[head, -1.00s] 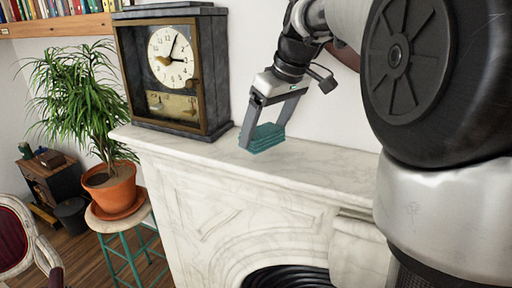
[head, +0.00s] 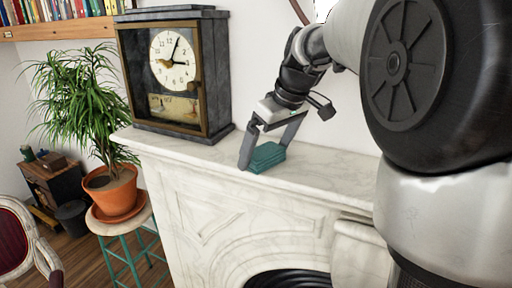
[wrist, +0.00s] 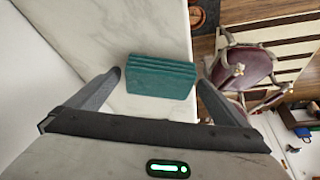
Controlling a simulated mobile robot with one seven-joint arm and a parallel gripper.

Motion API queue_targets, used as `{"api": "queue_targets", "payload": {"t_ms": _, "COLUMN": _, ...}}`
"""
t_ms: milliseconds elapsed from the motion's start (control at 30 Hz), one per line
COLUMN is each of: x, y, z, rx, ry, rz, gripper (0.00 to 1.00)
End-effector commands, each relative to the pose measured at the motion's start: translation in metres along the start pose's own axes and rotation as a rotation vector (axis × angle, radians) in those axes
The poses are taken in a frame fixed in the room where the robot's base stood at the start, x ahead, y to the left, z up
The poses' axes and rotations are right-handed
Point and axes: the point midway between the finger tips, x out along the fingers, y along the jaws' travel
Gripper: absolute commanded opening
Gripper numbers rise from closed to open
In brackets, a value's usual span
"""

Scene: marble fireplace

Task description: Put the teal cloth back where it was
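The teal cloth (head: 267,157) is a folded, layered block on or just above the white marble mantel. It lies between the fingers of my gripper (head: 264,158). In the wrist view the cloth (wrist: 160,77) sits between the two fingertips (wrist: 160,76), its layered long edge across the top. One finger is at each end, very close to it, with thin slivers of marble seeming to show beside it. The fingers are as far apart as the cloth is long. Whether its underside touches the marble is hard to see.
The mantel top (head: 335,165) is clear to the right of the cloth. A dark-framed clock (head: 175,75) stands on its left part. A potted plant (head: 110,187) on a teal stool is beyond the mantel's left end. A red chair (wrist: 247,68) shows below.

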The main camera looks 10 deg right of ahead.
Motion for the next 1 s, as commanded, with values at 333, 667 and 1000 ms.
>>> {"api": "queue_targets", "payload": {"t_ms": 333, "x": -0.023, "y": 0.001, "z": -0.002, "rx": -0.001, "ry": 0.004, "rz": 0.003, "gripper": 0.99}}
{"api": "queue_targets", "payload": {"t_ms": 667, "x": -0.092, "y": 0.001, "z": -0.001, "rx": 0.001, "ry": 0.003, "rz": 0.003, "gripper": 0.99}}
{"api": "queue_targets", "payload": {"t_ms": 1000, "x": -0.123, "y": -0.007, "z": 0.007, "rx": 0.024, "ry": 0.003, "rz": 0.008, "gripper": 0.99}}
